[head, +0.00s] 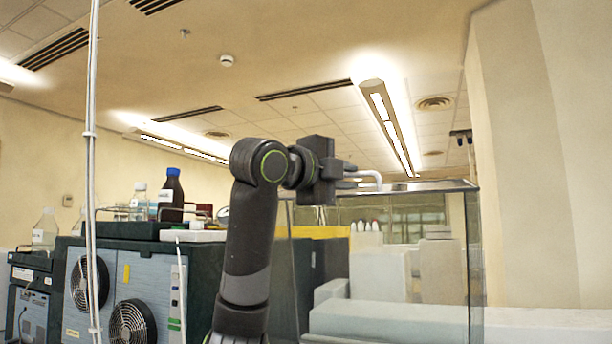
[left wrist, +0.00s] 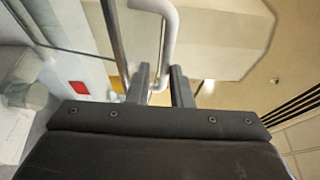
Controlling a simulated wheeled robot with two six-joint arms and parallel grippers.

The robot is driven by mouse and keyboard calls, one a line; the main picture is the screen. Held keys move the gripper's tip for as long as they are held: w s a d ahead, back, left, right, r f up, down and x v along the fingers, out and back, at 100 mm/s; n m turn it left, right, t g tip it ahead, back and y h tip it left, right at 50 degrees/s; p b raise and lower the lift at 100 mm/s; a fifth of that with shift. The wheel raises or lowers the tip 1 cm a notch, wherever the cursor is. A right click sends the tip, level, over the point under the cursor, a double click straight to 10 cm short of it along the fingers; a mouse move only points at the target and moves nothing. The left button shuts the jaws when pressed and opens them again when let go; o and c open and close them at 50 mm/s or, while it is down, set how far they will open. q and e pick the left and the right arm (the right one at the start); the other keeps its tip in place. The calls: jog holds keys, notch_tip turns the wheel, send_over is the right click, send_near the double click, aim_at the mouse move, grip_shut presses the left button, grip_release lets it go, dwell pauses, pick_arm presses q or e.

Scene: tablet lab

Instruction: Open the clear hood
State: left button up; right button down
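The clear hood (head: 440,187) is a see-through box with a thin grey top frame, at the right of the head view. Its lid looks level and shut. A white bent handle (head: 372,176) sits at its top left edge and also shows in the left wrist view (left wrist: 170,25). My left gripper (head: 350,181) is at the handle. In the left wrist view its two fingers (left wrist: 161,82) are apart, with the handle's lower end between them and a gap on the left side. Firm contact is not visible. My right gripper is not in view.
Dark-cased machines with fans (head: 130,322) stand at the left, with a brown blue-capped bottle (head: 172,196) on top. A thin white pole (head: 92,150) rises at the left. White equipment (head: 385,322) shows through the hood. The space above the hood is clear.

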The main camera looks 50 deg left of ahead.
pick_arm(q)
jog(key=s+d+b, duration=0.1)
jog(key=s+b, duration=0.2)
jog(key=s, duration=1.2)
jog(key=shift+d+f, duration=0.2)
jog(key=shift+d, duration=0.15)
